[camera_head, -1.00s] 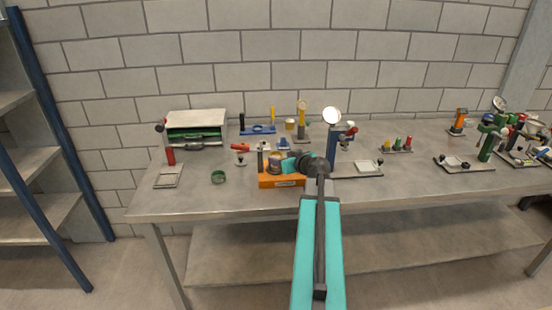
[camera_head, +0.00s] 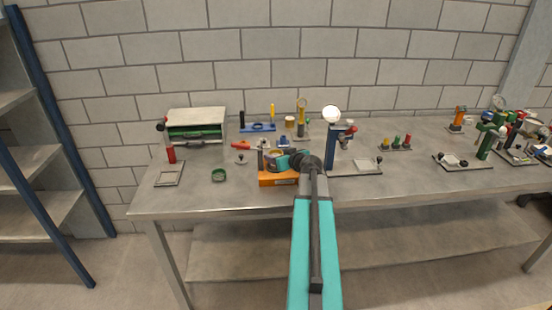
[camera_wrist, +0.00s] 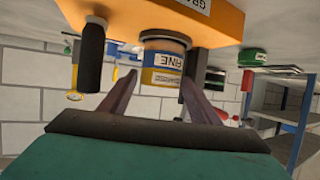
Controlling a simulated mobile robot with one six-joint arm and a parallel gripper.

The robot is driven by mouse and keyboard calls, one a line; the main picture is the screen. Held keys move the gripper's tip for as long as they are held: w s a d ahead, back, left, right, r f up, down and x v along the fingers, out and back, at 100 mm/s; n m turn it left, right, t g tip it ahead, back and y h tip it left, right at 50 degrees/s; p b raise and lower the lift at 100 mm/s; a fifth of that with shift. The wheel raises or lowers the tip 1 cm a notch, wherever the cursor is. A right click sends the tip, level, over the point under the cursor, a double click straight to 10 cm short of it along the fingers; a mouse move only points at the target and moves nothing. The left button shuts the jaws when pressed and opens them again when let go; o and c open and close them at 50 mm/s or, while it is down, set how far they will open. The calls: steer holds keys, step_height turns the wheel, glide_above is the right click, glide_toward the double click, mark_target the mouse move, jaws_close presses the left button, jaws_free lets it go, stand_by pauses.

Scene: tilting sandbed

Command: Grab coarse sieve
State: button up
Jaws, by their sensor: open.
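A stack of round sieves (camera_wrist: 163,62) stands on an orange base (camera_wrist: 165,17), which appears upside down at the top of the wrist view. The stack has grey, blue and yellow bands and a label reading "INE", partly cut off. I cannot tell which band is the coarse sieve. In the head view the orange base (camera_head: 278,180) is at the table's front, left of centre, with the stack partly behind my gripper (camera_head: 284,161). In the wrist view my gripper (camera_wrist: 157,92) is open, its fingers pointing at the stack, one towards each side. Nothing is held.
Dark posts (camera_wrist: 91,55) flank the stack on the base.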

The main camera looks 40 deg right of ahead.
steer(key=c, duration=0.8)
steer(key=shift+r, duration=0.2)
steer(key=shift+r+b, duration=1)
steer(key=shift+r, duration=0.55)
steer(key=s+a+b, duration=0.4)
steer(key=s, duration=0.3)
steer(key=shift+s+a+r+b, duration=0.15)
steer(key=shift+a+r+b, duration=0.05)
steer(key=shift+r+b, duration=0.1)
steer(key=shift+s+a+b, duration=0.1)
steer(key=shift+s+b, duration=0.05)
steer(key=shift+b, duration=0.6)
steer(key=s+a+b, duration=0.3)
steer(key=s+b, duration=0.3)
steer(key=b, duration=0.9)
steer(key=shift+a+r+b, duration=0.35)
steer(key=shift+r+b, duration=0.05)
